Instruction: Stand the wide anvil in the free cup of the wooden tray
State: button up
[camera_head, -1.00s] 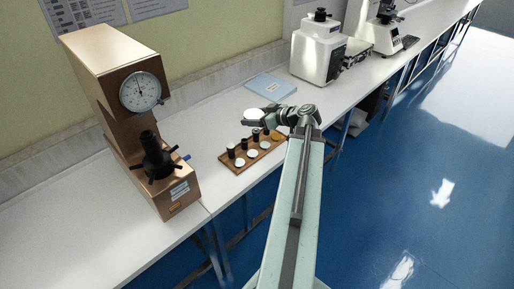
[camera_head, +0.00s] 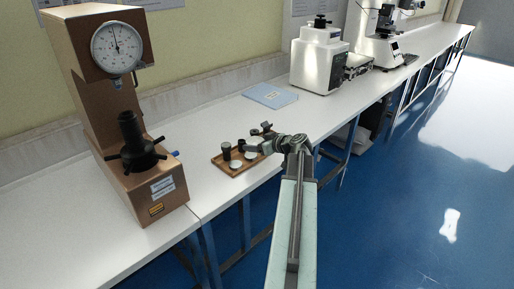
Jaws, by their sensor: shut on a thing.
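The wooden tray (camera_head: 217,161) lies on the white bench right of the copper-coloured tester. Dark upright posts and pale discs stand in its near left part. My gripper (camera_head: 259,138) is over the far right part of the tray, low down. It is shut on the wide anvil (camera_head: 255,140), of which only a pale bit shows between the fingers. My gripper and wrist hide the far right end of the tray, so the free cup is not clearly seen. I cannot tell whether the anvil touches the tray.
The copper-coloured hardness tester (camera_head: 95,110) with a round dial stands at left. A blue folder (camera_head: 270,95) lies behind the tray. A white tester (camera_head: 318,60) and a microscope-like instrument (camera_head: 382,40) stand farther along the bench (camera_head: 200,120). Bare bench lies between tray and folder.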

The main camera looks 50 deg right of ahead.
jog(key=shift+w+d+f, duration=0.1)
jog(key=shift+w+d, duration=0.05)
jog(key=shift+w, duration=2.05)
jog(key=shift+w+d+f, duration=0.1)
jog(key=shift+w+d, duration=0.05)
jog(key=shift+w, duration=2)
jog(key=shift+s, duration=0.1)
jog(key=shift+f+b, duration=0.2)
jog(key=shift+b, duration=0.2)
jog(key=shift+f+b, duration=0.35)
jog(key=o, duration=1.3)
jog(key=shift+c, duration=1)
